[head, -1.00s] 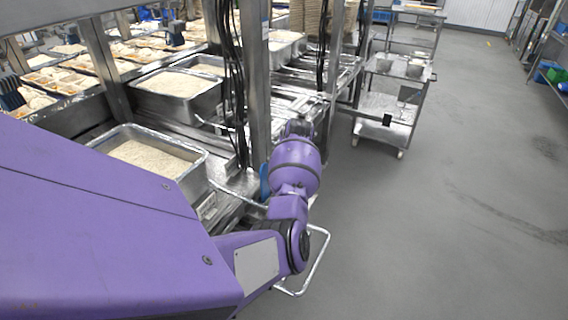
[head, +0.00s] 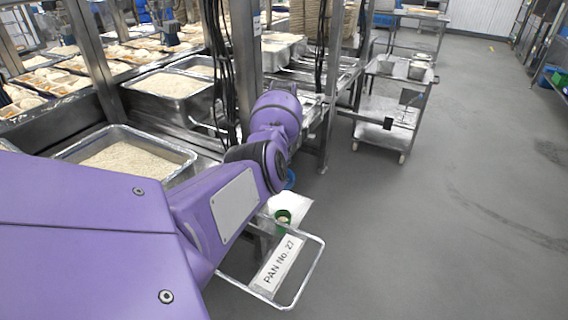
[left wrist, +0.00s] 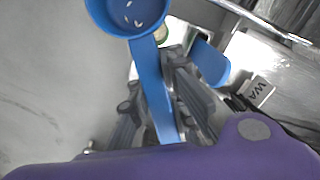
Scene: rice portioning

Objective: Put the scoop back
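A blue scoop (left wrist: 150,75) shows in the left wrist view, its round bowl at the top edge with a few white grains inside. My left gripper (left wrist: 160,100) has its dark fingers on both sides of the scoop's handle and is shut on it. In the head view my purple left arm hides this gripper, and only a small blue piece (head: 290,179) shows beside the arm; I cannot tell which part it is. A second blue piece (left wrist: 210,62) lies right of the handle in the wrist view. My right gripper is in neither view.
A green cup (head: 283,216) stands on a pale surface by a metal frame labelled "PAN No. 27" (head: 279,262). A rice pan (head: 188,158) sits left of my arm. A metal cart (head: 385,139) stands further back.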

